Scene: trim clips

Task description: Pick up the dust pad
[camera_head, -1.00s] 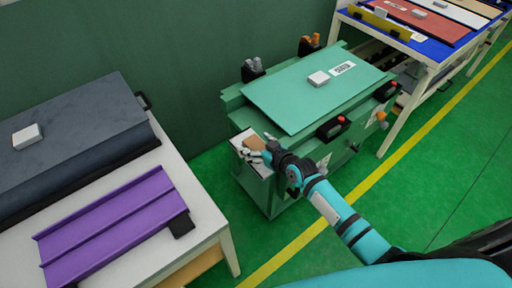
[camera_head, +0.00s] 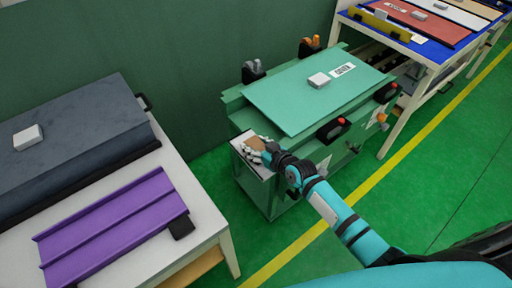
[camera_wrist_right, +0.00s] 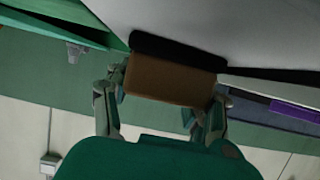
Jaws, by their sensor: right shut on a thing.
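The dust pad, a small brown block (camera_head: 255,143), is at the light-topped left end of the green machine in the head view. In the right wrist view the brown block (camera_wrist_right: 172,82) sits between my two fingers, with a black strip along its far side. My right gripper (camera_head: 258,152) is shut on it, and the fingers hide part of it in the head view. The right gripper (camera_wrist_right: 165,100) also shows in the wrist view, one finger at each end of the block. I cannot tell whether the pad touches the surface below. My left gripper is not in view.
The green machine (camera_head: 285,105) carries a white block (camera_head: 319,80) and a label on its sloped panel. Clamps with dark bases stand around it. A white table (camera_head: 205,210) at left holds a dark grey panel (camera_head: 70,130) and a purple profile (camera_head: 115,225).

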